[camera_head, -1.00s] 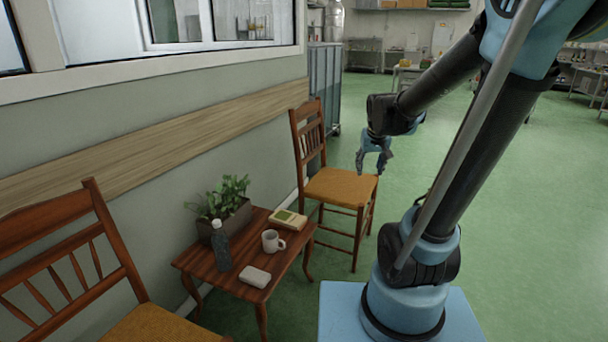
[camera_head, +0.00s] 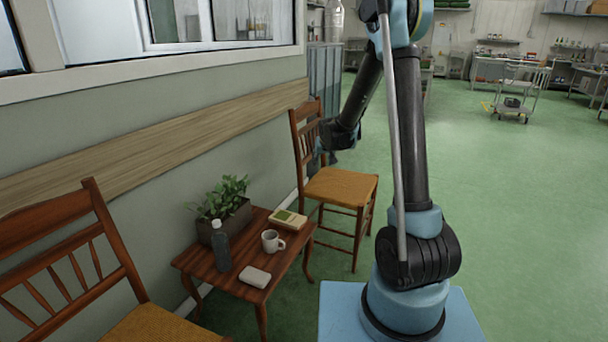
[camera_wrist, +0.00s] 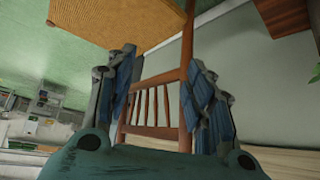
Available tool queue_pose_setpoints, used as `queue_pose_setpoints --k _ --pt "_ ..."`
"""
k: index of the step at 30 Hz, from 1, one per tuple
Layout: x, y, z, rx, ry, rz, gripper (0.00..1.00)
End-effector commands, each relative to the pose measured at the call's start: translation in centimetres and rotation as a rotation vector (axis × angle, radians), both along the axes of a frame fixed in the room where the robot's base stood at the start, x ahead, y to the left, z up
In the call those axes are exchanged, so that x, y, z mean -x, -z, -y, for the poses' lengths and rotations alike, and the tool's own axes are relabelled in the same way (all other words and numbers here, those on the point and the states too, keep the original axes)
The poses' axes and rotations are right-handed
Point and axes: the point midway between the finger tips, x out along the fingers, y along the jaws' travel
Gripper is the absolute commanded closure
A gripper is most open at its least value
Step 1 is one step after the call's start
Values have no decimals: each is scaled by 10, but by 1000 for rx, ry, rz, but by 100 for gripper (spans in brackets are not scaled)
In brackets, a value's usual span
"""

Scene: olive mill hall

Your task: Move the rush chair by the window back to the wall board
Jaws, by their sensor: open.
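The far rush chair (camera_head: 340,187) has a brown wooden frame and an orange-tan woven seat. It stands upright beside the wall below the window, its back toward the wall. It also shows in the wrist view, with its seat (camera_wrist: 130,22) at the top and its back spindles (camera_wrist: 150,107) lower down. The wall board (camera_head: 150,137) is a long pale wooden strip on the wall. My gripper (camera_wrist: 165,75) is open and empty at the chair's back. A back post appears between its fingers; I cannot tell whether they touch it. In the head view my arm partly hides the gripper.
A small wooden table (camera_head: 192,259) holds a potted plant (camera_head: 222,197), a bottle (camera_head: 220,246), a mug (camera_head: 272,241) and small items. A second rush chair (camera_head: 60,235) stands at the near left.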

Motion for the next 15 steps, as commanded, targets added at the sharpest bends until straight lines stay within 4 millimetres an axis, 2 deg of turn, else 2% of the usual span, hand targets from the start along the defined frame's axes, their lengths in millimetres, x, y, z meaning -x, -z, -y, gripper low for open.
queue_pose_setpoints --k 1,6,12,15 --pt "-11 12 -11 -4 -8 11 52" --pt "-39 47 -45 -20 -29 53 52" --pt "-59 81 -74 -36 -49 88 52" --pt "-64 91 -83 -40 -54 97 52"
